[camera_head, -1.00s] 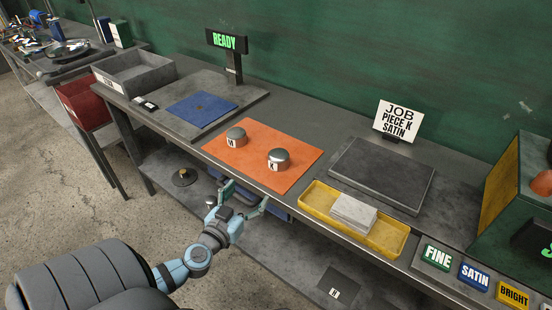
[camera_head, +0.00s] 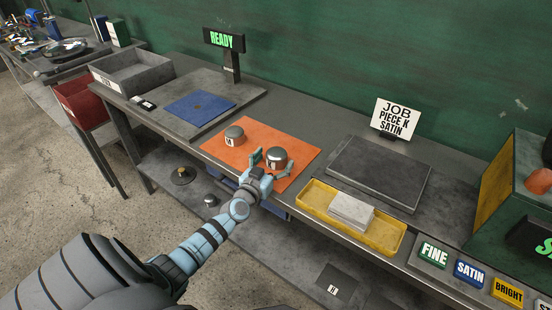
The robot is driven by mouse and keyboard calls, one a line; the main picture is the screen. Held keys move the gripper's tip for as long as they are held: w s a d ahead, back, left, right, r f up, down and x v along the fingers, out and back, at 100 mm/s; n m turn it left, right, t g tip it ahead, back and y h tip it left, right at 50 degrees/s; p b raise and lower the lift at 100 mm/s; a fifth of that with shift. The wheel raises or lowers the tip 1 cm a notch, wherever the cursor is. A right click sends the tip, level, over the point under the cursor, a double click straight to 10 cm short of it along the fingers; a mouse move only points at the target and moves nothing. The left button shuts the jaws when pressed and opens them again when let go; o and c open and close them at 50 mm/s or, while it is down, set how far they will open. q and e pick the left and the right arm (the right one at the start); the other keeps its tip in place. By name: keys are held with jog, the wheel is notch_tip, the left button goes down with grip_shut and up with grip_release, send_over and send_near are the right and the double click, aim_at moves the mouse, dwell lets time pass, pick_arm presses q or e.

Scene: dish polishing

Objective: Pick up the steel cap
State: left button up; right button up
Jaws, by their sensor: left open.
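Two steel caps stand on the orange mat (camera_head: 245,130). The right cap (camera_head: 277,155) has a white label, now partly hidden; the left cap (camera_head: 234,136) also has a white label. My left gripper (camera_head: 274,168) is open at the front of the right cap, with one finger on its left and one on its right. I cannot tell whether the fingers touch it. My right gripper is not in view.
A yellow tray (camera_head: 387,244) with a stack of white cloths (camera_head: 352,211) is to the right. A blue mat (camera_head: 200,107) lies to the left.

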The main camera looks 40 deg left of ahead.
aim_at(273, 156)
pick_arm(q)
jog(key=shift+s+r, duration=0.1)
jog(key=c, duration=1.5)
jog(key=shift+r+p, duration=0.35)
jog(key=shift+r, duration=0.05)
notch_tip(273, 156, up, 17)
jog(key=p, duration=1)
jog(key=shift+p, duration=0.3)
